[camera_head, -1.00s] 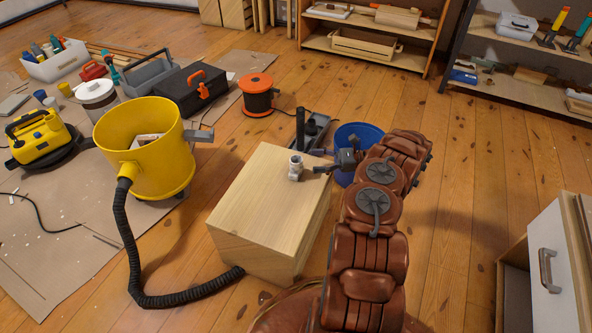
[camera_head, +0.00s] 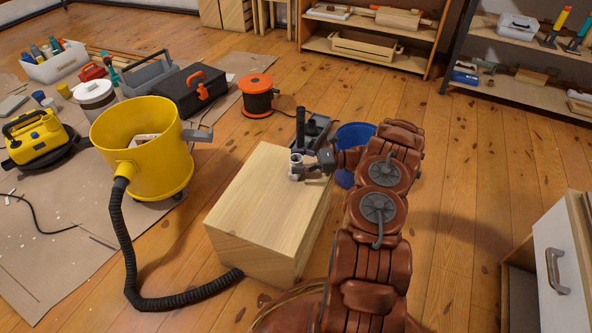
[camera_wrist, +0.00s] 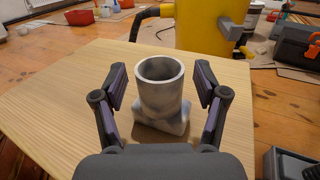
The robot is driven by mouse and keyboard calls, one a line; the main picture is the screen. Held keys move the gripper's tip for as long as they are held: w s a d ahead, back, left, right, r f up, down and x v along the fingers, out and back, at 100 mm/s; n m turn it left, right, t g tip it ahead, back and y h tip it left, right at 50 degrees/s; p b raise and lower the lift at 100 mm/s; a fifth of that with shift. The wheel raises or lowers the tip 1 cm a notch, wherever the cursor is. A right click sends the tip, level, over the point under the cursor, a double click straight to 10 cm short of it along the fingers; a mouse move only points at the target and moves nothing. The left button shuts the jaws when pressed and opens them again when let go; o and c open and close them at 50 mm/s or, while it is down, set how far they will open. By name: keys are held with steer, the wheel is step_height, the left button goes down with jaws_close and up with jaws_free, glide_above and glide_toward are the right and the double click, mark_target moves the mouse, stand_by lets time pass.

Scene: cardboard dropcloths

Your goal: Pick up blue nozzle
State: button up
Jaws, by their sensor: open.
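In the wrist view a grey-white mottled pipe-like fitting (camera_wrist: 161,95) stands upright on a wooden box, with a round open top and a wider foot. No blue nozzle shows clearly in any view; this fitting looks grey, not blue. My gripper (camera_wrist: 166,90) is open, with one finger on each side of the fitting and visible gaps between. In the head view the fitting (camera_head: 296,163) stands near the far right edge of the box top, and my gripper (camera_head: 310,165) reaches it from the right, partly hiding it.
The wooden box (camera_head: 258,205) has a bare top otherwise. A yellow bucket vacuum (camera_head: 140,150) with a black hose stands to its left. A blue bucket (camera_head: 354,137) and a dark upright tool (camera_head: 300,128) stand behind the box. Open floor lies to the right.

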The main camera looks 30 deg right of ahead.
steer(key=shift+c, duration=0.5)
steer(key=c, duration=1.2)
steer(key=shift+r+p, duration=0.35)
steer(key=shift+r, duration=0.25)
step_height(320, 180, up, 2)
steer(key=shift+r+p, duration=0.2)
steer(key=shift+p, duration=0.45)
steer(key=s+p+v, duration=0.1)
steer(key=v, duration=0.6)
steer(key=s+a+r+p+v, duration=0.1)
steer(key=p+v, duration=0.1)
steer(key=v, duration=0.6)
steer(key=shift+s+r, duration=0.2)
steer(key=shift+s, duration=0.25)
